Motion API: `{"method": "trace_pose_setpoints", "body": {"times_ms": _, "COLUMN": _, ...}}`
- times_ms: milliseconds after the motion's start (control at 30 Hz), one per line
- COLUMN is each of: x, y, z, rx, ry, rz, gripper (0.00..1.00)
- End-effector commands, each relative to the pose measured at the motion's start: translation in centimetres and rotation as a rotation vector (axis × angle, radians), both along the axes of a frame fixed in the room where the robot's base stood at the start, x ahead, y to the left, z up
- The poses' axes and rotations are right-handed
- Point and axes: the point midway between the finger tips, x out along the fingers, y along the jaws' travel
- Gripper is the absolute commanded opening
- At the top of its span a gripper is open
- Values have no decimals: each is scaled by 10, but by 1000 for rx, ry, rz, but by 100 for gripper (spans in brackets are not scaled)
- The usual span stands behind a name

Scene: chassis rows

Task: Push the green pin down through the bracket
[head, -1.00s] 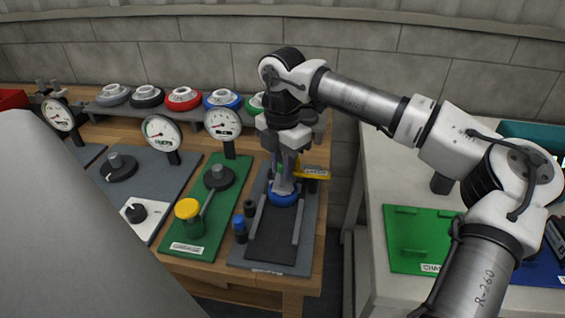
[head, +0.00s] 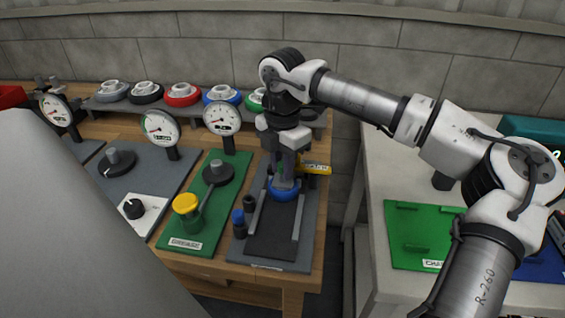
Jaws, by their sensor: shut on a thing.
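My gripper (head: 286,178) points straight down over the dark grey plate at the right end of the wooden bench. Its fingers are shut, with a bit of the green pin (head: 281,168) showing at them. Most of the pin is hidden by the fingers. The yellow labelled bracket (head: 315,168) stands just right of the fingers and is partly covered. A blue ring-shaped part (head: 285,193) lies directly below the fingertips, at the far end of two rails. I cannot tell how deep the pin sits in the bracket.
A green plate (head: 186,242) with a yellow knob lies further left. Gauges (head: 222,117) and a rack of coloured rings stand behind. A pale table (head: 375,235) is at the right, across a gap.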

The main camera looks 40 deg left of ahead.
Motion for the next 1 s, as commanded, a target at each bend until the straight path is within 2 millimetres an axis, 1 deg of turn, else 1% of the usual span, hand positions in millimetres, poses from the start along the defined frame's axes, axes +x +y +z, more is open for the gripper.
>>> {"method": "trace_pose_setpoints", "body": {"times_ms": 600, "x": -1, "y": 0, "z": -20, "rx": -1, "ry": 1, "rz": 1, "gripper": 0}}
{"method": "trace_pose_setpoints", "body": {"times_ms": 633, "x": -1, "y": 0, "z": -19, "rx": -1, "ry": 1, "rz": 1, "gripper": 23}}
{"method": "trace_pose_setpoints", "body": {"times_ms": 800, "x": 0, "y": 0, "z": -19, "rx": -2, "ry": 1, "rz": 1, "gripper": 45}}
{"method": "trace_pose_setpoints", "body": {"times_ms": 1000, "x": 0, "y": -1, "z": -20, "rx": -3, "ry": 2, "rz": 0, "gripper": 46}}
